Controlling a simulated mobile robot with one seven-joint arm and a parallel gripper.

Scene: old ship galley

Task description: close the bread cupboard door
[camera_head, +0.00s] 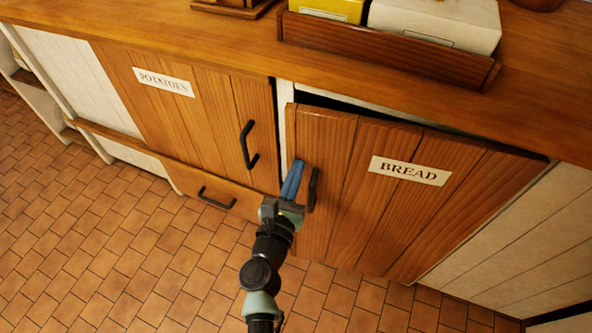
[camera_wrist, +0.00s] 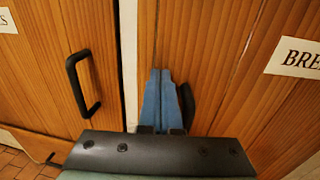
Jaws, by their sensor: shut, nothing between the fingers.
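The bread cupboard door (camera_head: 345,205) is a wooden plank door with a white BREAD label (camera_head: 410,171). It stands slightly ajar, with a dark gap along its top edge and its left edge out from the frame. Its black handle (camera_head: 312,190) is near the left edge. My gripper (camera_head: 293,180) has blue fingers held together and empty, just left of the handle, in front of the door's left edge. In the wrist view the shut fingers (camera_wrist: 158,100) partly hide the dark handle (camera_wrist: 187,104). I cannot tell whether they touch the door.
Left of it is the shut POTATOES door (camera_head: 190,110) with a black handle (camera_head: 248,145), and a low drawer (camera_head: 210,188). The wooden counter (camera_head: 200,40) above carries a tray (camera_head: 385,45) with boxes. The tiled floor (camera_head: 100,240) at left is clear.

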